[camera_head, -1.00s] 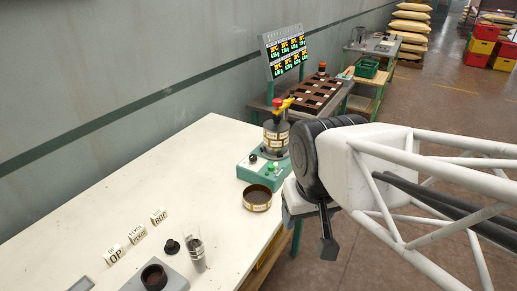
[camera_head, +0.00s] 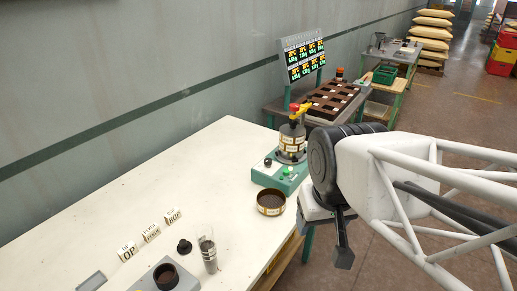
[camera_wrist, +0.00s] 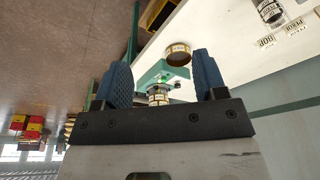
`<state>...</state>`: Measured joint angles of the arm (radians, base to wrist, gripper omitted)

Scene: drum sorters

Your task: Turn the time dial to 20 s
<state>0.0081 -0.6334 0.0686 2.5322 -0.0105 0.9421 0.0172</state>
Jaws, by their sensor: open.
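The shaker's green base (camera_head: 270,178) stands at the right end of the white bench. It carries a small dark knob (camera_head: 267,162), which may be the time dial, and a green button (camera_head: 289,171). The markings are too small to read. A stack of sieves (camera_head: 292,141) with a red and yellow top stands on the base. My gripper (camera_head: 343,250) is open and empty, off the bench's right edge and apart from the base. In the wrist view its blue fingers (camera_wrist: 163,62) stand wide apart, with the green base (camera_wrist: 152,74) beyond, between them.
A loose sieve ring (camera_head: 271,204) lies in front of the base. A glass cylinder (camera_head: 208,252), a grey device (camera_head: 165,280) and lettered blocks (camera_head: 150,233) stand nearer on the bench. A display board (camera_head: 303,58) and a brown compartment tray (camera_head: 335,101) stand behind. The bench middle is clear.

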